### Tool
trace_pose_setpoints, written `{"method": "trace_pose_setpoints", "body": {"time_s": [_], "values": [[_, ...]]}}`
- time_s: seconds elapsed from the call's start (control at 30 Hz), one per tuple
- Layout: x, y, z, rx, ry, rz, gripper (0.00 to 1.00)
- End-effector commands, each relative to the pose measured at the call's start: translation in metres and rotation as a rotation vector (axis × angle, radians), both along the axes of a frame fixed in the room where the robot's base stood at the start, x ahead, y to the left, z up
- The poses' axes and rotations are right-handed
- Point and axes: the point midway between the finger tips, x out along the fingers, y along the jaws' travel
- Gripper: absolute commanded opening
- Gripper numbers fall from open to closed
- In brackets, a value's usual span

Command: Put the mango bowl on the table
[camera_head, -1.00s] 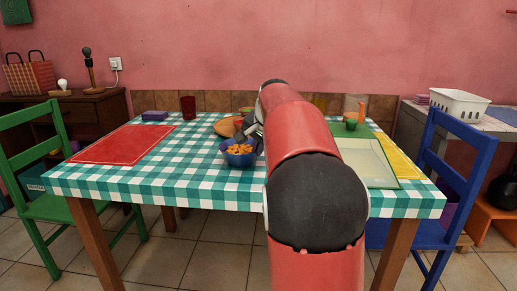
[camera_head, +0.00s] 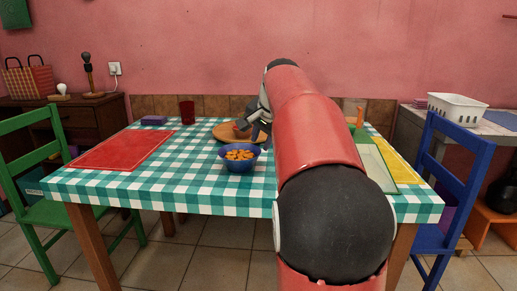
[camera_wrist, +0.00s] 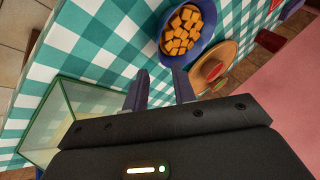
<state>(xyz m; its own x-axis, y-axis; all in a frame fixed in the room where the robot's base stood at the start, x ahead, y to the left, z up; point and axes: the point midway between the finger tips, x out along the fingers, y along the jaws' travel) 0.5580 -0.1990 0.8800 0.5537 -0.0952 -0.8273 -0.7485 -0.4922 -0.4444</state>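The mango bowl (camera_head: 239,166) is a blue bowl filled with orange cubes. It sits upright on the green-and-white checked table (camera_head: 160,197), near the middle of its front part. It also shows at the top of the wrist view (camera_wrist: 207,41). My gripper (camera_wrist: 160,88) is open, with its two dark fingers apart and nothing between them. In the head view my gripper (camera_head: 256,130) is just behind and above the bowl, apart from it. My red arm hides part of the table to the right of the bowl.
A round wooden board (camera_head: 222,133) with a reddish thing on it lies behind the bowl. A red mat (camera_head: 122,148) lies at left, with a dark red cup (camera_head: 187,112) behind it. A glass-like tray (camera_head: 377,166) is at right. The table's front left is clear.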

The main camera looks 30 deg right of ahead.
Motion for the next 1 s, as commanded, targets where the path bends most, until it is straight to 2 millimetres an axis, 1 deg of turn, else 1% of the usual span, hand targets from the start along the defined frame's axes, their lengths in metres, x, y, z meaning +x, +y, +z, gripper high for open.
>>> {"method": "trace_pose_setpoints", "body": {"time_s": [0.03, 0.1, 0.2, 0.3, 0.57, 0.67, 0.77, 0.87, 0.9, 0.97, 1.0], "values": [[-0.006, 0.001, 0.01, -0.001, -0.002, -0.001, 0.27], [-0.013, 0.002, 0.021, -0.001, -0.003, 0.0, 0.27], [-0.021, 0.003, 0.032, 0.0, -0.001, 0.0, 0.27], [-0.026, 0.004, 0.039, 0.001, 0.0, -0.001, 0.27], [-0.029, 0.005, 0.042, 0.0, 0.001, 0.0, 0.27], [-0.034, 0.012, 0.04, -0.005, 0.003, 0.023, 0.27], [-0.054, 0.035, 0.031, -0.026, 0.015, 0.1, 0.27], [-0.09, 0.073, 0.01, -0.075, 0.032, 0.24, 0.27], [-0.107, 0.09, -0.001, -0.102, 0.042, 0.306, 0.27], [-0.135, 0.115, -0.022, -0.15, 0.055, 0.412, 0.27], [-0.153, 0.131, -0.037, -0.185, 0.064, 0.483, 0.27]]}}
